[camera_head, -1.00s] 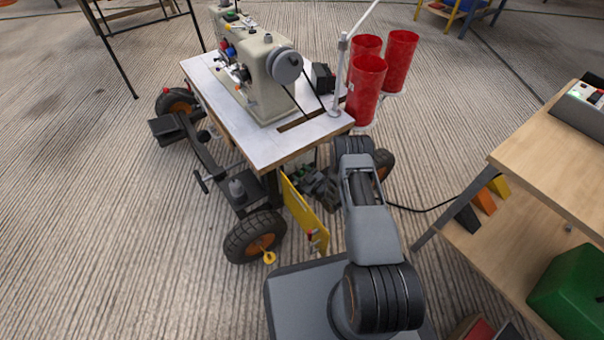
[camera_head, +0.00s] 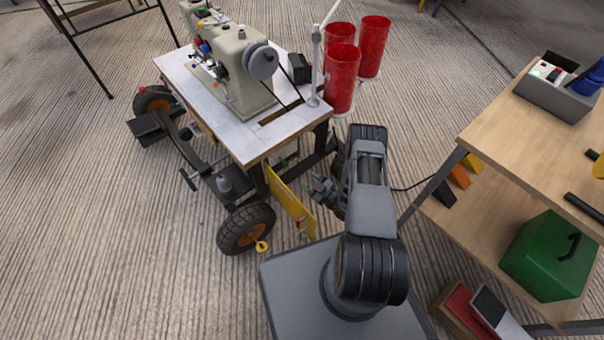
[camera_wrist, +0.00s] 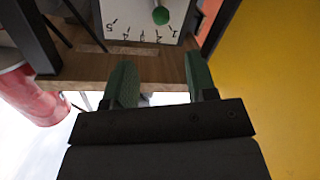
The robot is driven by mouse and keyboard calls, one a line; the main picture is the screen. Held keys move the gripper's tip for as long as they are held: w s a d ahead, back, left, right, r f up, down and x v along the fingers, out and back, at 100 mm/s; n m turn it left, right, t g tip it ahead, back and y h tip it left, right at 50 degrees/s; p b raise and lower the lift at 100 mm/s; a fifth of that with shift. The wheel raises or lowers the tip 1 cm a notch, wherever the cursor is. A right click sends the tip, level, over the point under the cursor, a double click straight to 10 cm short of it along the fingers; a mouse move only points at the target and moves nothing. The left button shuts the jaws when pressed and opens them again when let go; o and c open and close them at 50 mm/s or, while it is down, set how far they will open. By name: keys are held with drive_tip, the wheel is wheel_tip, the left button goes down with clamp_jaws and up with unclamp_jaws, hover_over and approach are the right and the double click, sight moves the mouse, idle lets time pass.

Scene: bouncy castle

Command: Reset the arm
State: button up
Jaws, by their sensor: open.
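My arm (camera_head: 372,210) reaches forward from my base towards the sewing-machine cart. My gripper (camera_head: 318,189) is small and partly hidden by my arm in the head view, beside the cart's lower right side. In the wrist view my gripper (camera_wrist: 160,82) has two green fingers standing apart, with nothing held between them. Past them are a wooden edge (camera_wrist: 75,72) and a pale numbered scale with a green knob (camera_wrist: 161,15).
The sewing-machine table (camera_head: 230,135) carries red cones (camera_head: 342,80) at its right end. A yellow panel (camera_head: 288,200) hangs low beside my gripper. A wooden shelf unit (camera_head: 500,130) with a green box (camera_head: 550,255) stands right.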

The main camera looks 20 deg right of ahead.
drive_tip(key=shift+s+d, duration=0.2)
drive_tip(key=shift+s, duration=0.25)
drive_tip(key=shift+r, duration=0.1)
drive_tip(key=w+d+r+g+h+p, duration=0.15)
drive_tip(key=w+r+p, duration=0.3)
drive_tip(key=r, duration=0.55)
drive_tip(key=w+d+r+m+g+h+p, duration=0.1)
drive_tip(key=w+r+h+p, duration=0.3)
drive_tip(key=r, duration=0.6)
drive_tip(key=w+d+r+g+h+p, duration=0.15)
drive_tip(key=r+p, duration=0.35)
drive_tip(key=r, duration=0.5)
wheel_tip(320, 180, up, 20)
drive_tip(key=s+a+m+g+h+p, duration=0.1)
drive_tip(key=s+m+g+h+p, duration=0.15)
drive_tip(key=p, duration=0.55)
drive_tip(key=s+a+r+m+g+p, duration=0.2)
drive_tip(key=s+r+p, duration=0.5)
drive_tip(key=s+r, duration=0.5)
drive_tip(key=s+a+r+m+g+y+p, duration=0.1)
drive_tip(key=s+a+r+m+g+p, duration=0.2)
drive_tip(key=s+r, duration=0.9)
drive_tip(key=a+r+m+p, duration=0.1)
drive_tip(key=a+r+p, duration=0.1)
drive_tip(key=a+p, duration=0.1)
drive_tip(key=shift+a+p, duration=0.4)
drive_tip(key=shift+p, duration=0.1)
